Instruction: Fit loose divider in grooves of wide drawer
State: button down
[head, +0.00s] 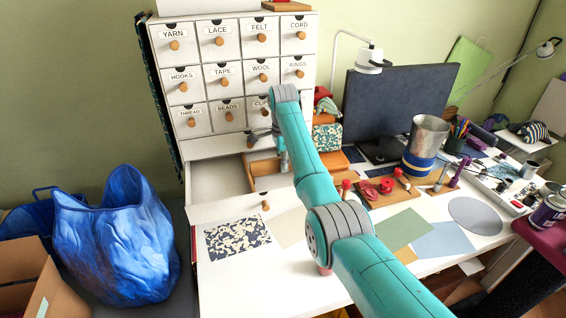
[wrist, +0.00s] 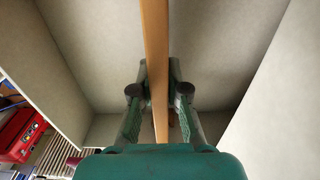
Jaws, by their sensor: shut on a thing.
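The wide drawer (head: 219,179) is pulled open below the small labelled drawers, its pale inside visible at left. My gripper (head: 283,163) reaches down over its right part, mostly behind my arm. In the wrist view my gripper (wrist: 157,82) is shut on the divider (wrist: 155,35), a thin wooden strip seen edge-on between the two fingers. The divider (head: 266,168) shows as a brown strip near the drawer's right part in the head view. Pale drawer walls (wrist: 272,75) lie on both sides of it in the wrist view. I cannot make out the grooves or whether the divider touches them.
A patterned sheet (head: 238,238) and coloured papers lie on the desk before the drawer. A monitor (head: 395,105), a metal tin (head: 428,138) and a wooden board with red items (head: 383,188) stand to the right. A blue bag (head: 118,235) is at left.

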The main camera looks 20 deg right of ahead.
jog(key=shift+f, duration=1)
jog(key=c, duration=1.1)
grip_release()
jog(key=shift+r, duration=0.1)
jog(key=shift+r, duration=3.7)
